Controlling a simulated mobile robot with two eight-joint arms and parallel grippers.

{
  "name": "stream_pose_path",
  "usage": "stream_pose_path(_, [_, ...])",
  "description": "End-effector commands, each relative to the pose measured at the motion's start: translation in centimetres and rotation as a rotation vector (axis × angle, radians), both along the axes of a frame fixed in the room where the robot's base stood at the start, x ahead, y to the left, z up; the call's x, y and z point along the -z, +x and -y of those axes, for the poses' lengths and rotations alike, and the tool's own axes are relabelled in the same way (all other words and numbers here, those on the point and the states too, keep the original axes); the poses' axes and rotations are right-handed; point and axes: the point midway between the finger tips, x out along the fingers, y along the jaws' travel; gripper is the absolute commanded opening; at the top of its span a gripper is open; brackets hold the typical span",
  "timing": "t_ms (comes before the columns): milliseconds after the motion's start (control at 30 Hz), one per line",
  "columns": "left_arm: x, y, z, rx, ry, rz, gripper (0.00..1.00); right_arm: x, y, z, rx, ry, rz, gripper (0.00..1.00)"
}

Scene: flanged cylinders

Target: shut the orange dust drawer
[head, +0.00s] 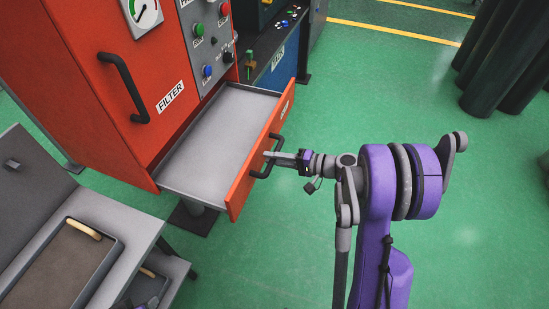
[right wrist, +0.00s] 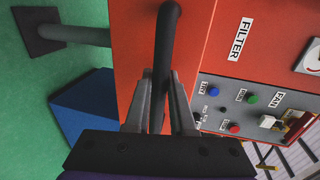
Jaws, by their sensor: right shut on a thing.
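The orange dust drawer (head: 240,193) is pulled out of the orange filter cabinet (head: 110,45) in the head view. Its grey inside (head: 215,130) looks empty. A dark bar handle (head: 259,174) sits on the drawer's front. My right gripper (head: 270,156) is shut on this handle, reaching it from the right. In the right wrist view the dark handle (right wrist: 168,35) runs between the two fingers of my right gripper (right wrist: 163,85), with the orange front behind it.
A cabinet door with its own dark handle (head: 126,88) and a FILTER label is above the drawer. A control panel with buttons (head: 208,50) is beside it. A grey bench with a tray (head: 112,245) stands at lower left. Green floor is clear right of the drawer; dark columns (head: 505,60) stand beyond.

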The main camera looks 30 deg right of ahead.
Motion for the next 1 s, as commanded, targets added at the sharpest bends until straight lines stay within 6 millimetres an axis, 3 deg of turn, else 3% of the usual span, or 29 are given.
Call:
stream_pose_path(267, [0.4, -0.1, 0.0, 0.0, 0.0, -0.002, 0.5, 0.0, 3.4, -3.1, -0.004, 0.004, 0.002, 0.0])
stream_pose_path(700, [1.3, -0.2, 0.0, 0.0, 0.0, -0.005, 0.5, 0.0, 13.6, -11.8, -0.004, 0.004, 0.0, 0.0])
stream_pose_path(1000, [1.5, -0.3, 0.0, 0.0, 0.0, -0.006, 0.5, -0.1, 18.1, -15.5, -0.001, 0.003, 0.0, 0.0])
